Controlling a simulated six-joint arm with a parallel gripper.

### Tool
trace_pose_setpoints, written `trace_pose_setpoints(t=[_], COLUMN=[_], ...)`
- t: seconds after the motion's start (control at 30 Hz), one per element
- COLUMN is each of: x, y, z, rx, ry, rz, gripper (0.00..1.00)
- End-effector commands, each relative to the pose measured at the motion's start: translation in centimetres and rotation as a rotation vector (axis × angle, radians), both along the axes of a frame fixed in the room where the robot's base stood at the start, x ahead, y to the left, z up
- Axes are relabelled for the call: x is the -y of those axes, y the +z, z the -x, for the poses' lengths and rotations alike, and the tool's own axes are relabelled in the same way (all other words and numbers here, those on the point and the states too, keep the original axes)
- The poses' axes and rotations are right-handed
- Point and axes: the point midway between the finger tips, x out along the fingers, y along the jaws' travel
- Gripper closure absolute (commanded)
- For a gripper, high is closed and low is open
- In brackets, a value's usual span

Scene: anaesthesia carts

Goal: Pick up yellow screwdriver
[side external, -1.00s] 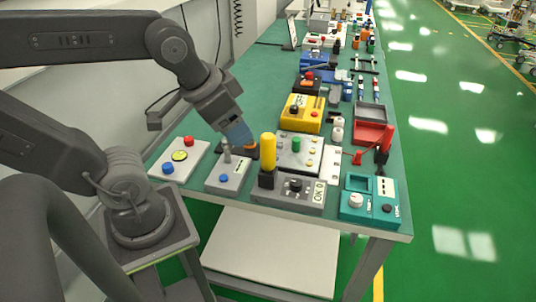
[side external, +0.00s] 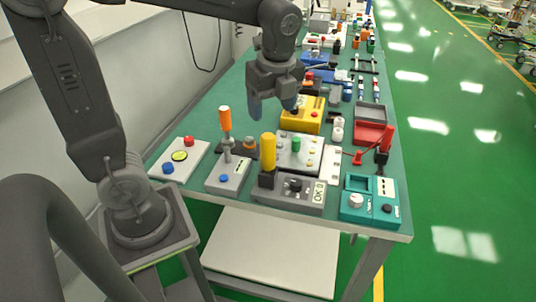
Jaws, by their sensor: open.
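The yellow screwdriver (side external: 268,151) stands upright, handle up, in a black holder (side external: 267,180) by the grey panel with dark knobs near the front of the bench. Its shaft is hidden. My gripper (side external: 273,107) is open and empty, its two blue-grey fingers pointing down. It hangs above and behind the yellow handle, clear of it. An orange-handled screwdriver (side external: 225,118) stands upright on a small grey box (side external: 228,174) to the left.
A grey panel with a green button (side external: 297,145) and a yellow box (side external: 303,113) lie close behind. A teal device (side external: 370,199) and a red-handled tool (side external: 387,139) stand to the right. A pale box with red and blue buttons (side external: 179,158) is at left.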

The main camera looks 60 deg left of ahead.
Motion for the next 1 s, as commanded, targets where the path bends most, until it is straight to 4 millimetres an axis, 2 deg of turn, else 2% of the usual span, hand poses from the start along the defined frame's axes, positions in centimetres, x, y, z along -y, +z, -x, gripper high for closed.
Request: trace_pose_setpoints(t=[0.1, 0.23, 0.47, 0.8, 1.0], x=[-0.4, -0.7, -0.9, -1.5, -1.5], y=[-2.5, -4.6, -6.2, -10.5, -11.0], z=[0.1, 0.1, 0.1, 0.1, 0.1], rx=[-0.005, -0.003, -0.001, 0.0, 0.003], ry=[0.003, 0.003, 0.003, 0.004, 0.004], rz=[0.0, 0.0, 0.0, 0.0, 0.0], gripper=[0.32, 0.32, 0.32, 0.32, 0.32])
